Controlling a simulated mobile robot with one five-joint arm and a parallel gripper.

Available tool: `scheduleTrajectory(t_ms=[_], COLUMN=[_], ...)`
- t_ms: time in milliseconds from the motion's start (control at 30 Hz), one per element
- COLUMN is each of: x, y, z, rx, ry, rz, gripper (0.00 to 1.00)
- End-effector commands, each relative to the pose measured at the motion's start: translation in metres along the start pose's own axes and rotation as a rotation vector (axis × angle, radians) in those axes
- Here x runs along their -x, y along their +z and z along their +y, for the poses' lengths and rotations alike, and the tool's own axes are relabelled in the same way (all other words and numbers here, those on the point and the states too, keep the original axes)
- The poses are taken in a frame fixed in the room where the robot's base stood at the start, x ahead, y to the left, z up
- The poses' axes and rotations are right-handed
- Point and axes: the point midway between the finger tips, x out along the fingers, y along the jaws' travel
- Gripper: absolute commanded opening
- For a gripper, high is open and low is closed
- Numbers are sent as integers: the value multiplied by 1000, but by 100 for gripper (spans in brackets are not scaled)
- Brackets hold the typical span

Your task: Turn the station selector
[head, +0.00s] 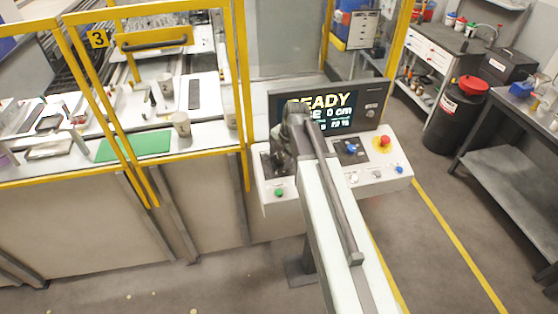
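The control panel (400,184) is a white sloped console in the middle of the head view. A blue knob (351,149) sits on a dark plate at its upper middle, right of my arm. A smaller blue control (399,170) sits near the right front edge. I cannot tell from the labels which one is the station selector. My arm hides part of the panel's middle.
A screen (372,113) showing "READY" stands behind the panel. A red mushroom button (385,141) on yellow is right of the blue knob; a green button (279,192) is at left front. A yellow-framed guard (242,90) stands left. Floor at right is open.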

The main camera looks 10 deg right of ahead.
Motion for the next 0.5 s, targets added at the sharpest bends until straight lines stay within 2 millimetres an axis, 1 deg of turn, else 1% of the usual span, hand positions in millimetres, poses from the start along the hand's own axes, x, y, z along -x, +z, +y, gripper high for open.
scheduleTrajectory(t_ms=[33, 67, 100, 200, 233, 500], x=[0, 0, 0, 0, -1, 0], y=[0, 0, 0, 0, -5, -3], z=[0, 0, 0, 0, 4, 2], rx=[0, 0, 0, 0, 8, -30], ry=[0, 0, 0, 0, 0, 6], rz=[0, 0, 0, 0, 2, 1], gripper=[45, 36, 25, 0, 0, 0])
